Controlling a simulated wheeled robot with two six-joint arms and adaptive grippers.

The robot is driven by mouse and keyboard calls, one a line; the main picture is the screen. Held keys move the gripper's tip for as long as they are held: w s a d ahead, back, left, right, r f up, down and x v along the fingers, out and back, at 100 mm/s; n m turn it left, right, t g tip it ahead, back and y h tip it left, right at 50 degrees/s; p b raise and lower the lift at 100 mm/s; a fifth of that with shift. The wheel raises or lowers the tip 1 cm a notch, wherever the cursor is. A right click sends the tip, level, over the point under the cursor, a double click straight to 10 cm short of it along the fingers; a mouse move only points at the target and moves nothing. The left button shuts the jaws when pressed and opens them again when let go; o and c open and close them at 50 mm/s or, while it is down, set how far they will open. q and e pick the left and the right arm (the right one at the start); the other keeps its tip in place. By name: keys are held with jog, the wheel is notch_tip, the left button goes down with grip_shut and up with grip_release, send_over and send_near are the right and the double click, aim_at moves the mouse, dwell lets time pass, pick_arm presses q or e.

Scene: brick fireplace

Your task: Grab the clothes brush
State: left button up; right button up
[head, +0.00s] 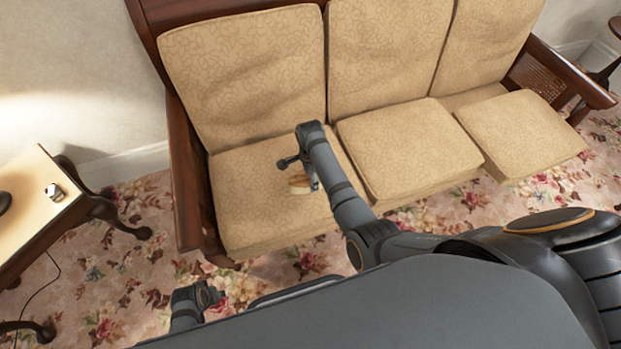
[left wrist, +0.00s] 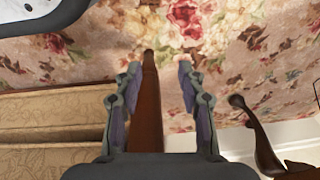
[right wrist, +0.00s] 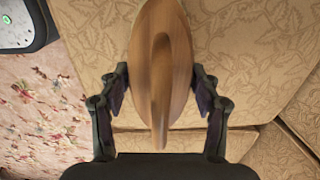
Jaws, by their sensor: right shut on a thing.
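The clothes brush (head: 299,188) has a wooden back with a raised ridge and a pale lower part. In the head view it is at my right gripper (head: 302,172), over the left seat cushion. In the right wrist view the brush (right wrist: 160,75) fills the space between the fingers of my right gripper (right wrist: 160,85), which is shut on it. I cannot tell whether the brush still touches the cushion. My left gripper shows low in the head view, and in the left wrist view its fingers (left wrist: 158,82) are apart with nothing between them.
The sofa has a wooden frame (head: 187,170) and patterned beige cushions (head: 408,145). A wooden side table (head: 28,220) with curved legs stands at the left. Flowered carpet (head: 110,265) lies open between the table and the sofa.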

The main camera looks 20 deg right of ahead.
jog(key=shift+c, duration=0.6)
jog(key=shift+r, duration=0.15)
